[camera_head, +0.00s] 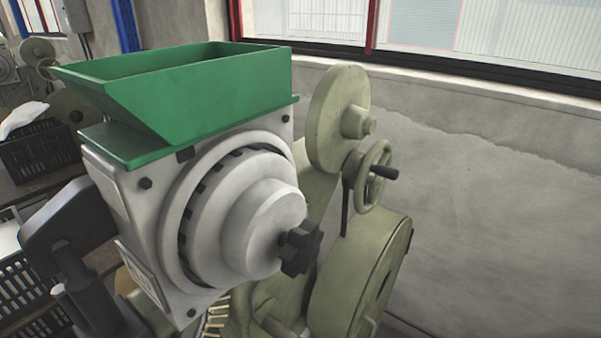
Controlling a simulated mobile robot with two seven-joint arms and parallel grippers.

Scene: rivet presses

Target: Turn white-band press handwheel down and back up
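A press fills the middle of the head view, with a green hopper (190,85) on a pale grey housing (130,215). A small olive-green handwheel (373,178) with a black handle (384,172) sits on the right side of the press, below a larger olive disc (338,118). The handle points right. No gripper is seen at the handwheel, and neither gripper is in view. I cannot make out a white band that marks this press.
A black star knob (300,247) sticks out from the round front of the housing. A large olive wheel guard (362,280) stands below the handwheel. Dark crates (42,150) are at the left. The wall (500,200) and a window are behind; the space right of the handwheel looks clear.

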